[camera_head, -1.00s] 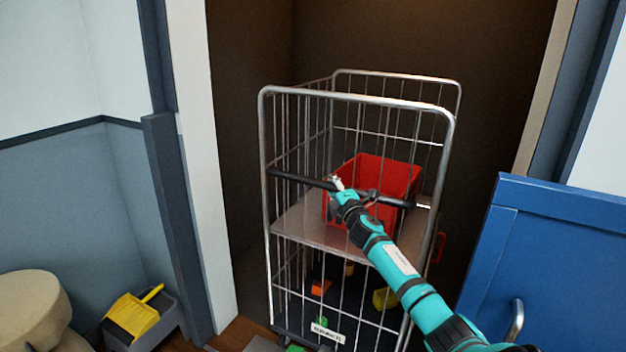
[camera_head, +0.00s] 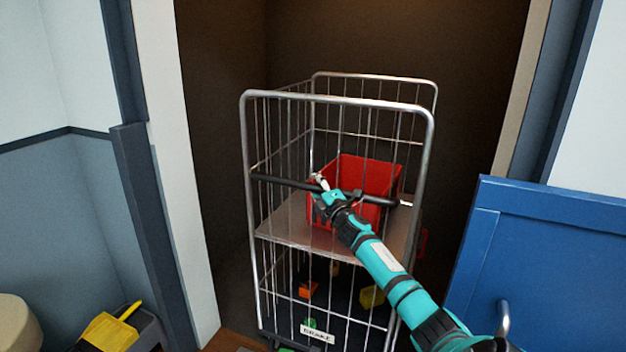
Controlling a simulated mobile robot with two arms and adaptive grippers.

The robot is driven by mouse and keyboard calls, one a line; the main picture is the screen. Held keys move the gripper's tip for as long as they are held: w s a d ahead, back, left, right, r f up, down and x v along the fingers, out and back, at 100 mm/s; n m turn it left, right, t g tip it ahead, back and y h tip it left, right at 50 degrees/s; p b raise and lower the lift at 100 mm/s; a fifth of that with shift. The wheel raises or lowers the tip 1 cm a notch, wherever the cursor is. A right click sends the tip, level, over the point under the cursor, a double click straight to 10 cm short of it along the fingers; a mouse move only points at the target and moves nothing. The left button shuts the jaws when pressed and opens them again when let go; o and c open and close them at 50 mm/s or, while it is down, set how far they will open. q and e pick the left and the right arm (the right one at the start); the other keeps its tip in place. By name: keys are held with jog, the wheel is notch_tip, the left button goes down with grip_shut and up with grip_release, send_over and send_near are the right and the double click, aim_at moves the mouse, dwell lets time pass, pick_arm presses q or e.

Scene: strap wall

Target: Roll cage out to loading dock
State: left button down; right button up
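The roll cage (camera_head: 432,150) is a silver wire cage on a low base, standing in a dark doorway. A dark horizontal handle bar (camera_head: 277,180) crosses its near side. A label reading BRAKE (camera_head: 317,334) shows low on its front. My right gripper (camera_head: 319,183) is at the bar, left of its middle, with a pale fingertip showing above it. It looks shut on the bar; the far side of the grip is hidden. My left gripper is out of view.
A red crate (camera_head: 362,172) sits on the cage's shelf (camera_head: 290,232); small coloured items lie below. Door frame posts (camera_head: 165,180) flank the cage. An open blue door (camera_head: 550,240) with a handle stands close on the right.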

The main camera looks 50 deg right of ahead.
jog(key=shift+o, duration=1.3)
jog(key=shift+d, duration=0.2)
jog(key=shift+d+f, duration=0.25)
jog(key=shift+f, duration=0.15)
jog(key=r+v, duration=0.1)
jog(key=v, duration=1.1)
jog(key=shift+a, duration=0.25)
jog(key=shift+r, duration=0.1)
